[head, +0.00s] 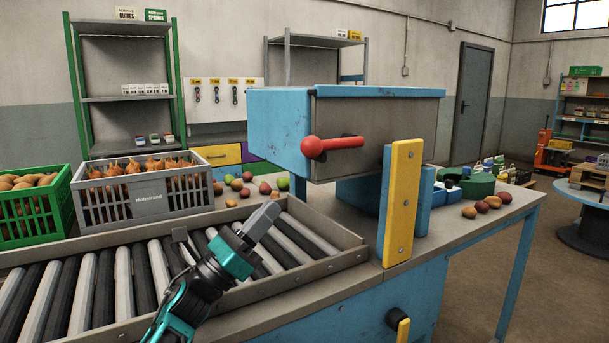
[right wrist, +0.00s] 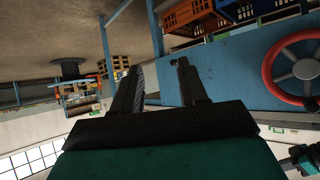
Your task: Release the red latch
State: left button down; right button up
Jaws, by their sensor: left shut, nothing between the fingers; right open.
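The red latch (head: 332,146) is a red lever with a ball at its left end. It lies nearly level on the front of the grey and blue box (head: 380,122) above the table. My left gripper (head: 268,212) is shut and empty, below and to the left of the latch, above the roller conveyor and apart from the latch. My right gripper (right wrist: 160,65) shows only in the right wrist view, its fingers spread with nothing between them. The latch does not show in that view.
A yellow upright plate (head: 402,200) stands right of the latch. A grey crate (head: 145,193) and a green crate (head: 38,215) sit behind the roller conveyor (head: 130,278). Loose round produce lies on the table. A red handwheel (right wrist: 269,75) shows in the right wrist view.

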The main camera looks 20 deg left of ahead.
pick_arm(q)
jog(key=p+x, duration=0.2)
jog(key=x, duration=0.8)
pick_arm(e)
jog(key=shift+s+d+r+h, duration=0.2)
jog(key=shift+d+r+h, duration=0.1)
jog(key=shift+d, duration=0.35)
pick_arm(q)
jog(key=shift+w, duration=0.1)
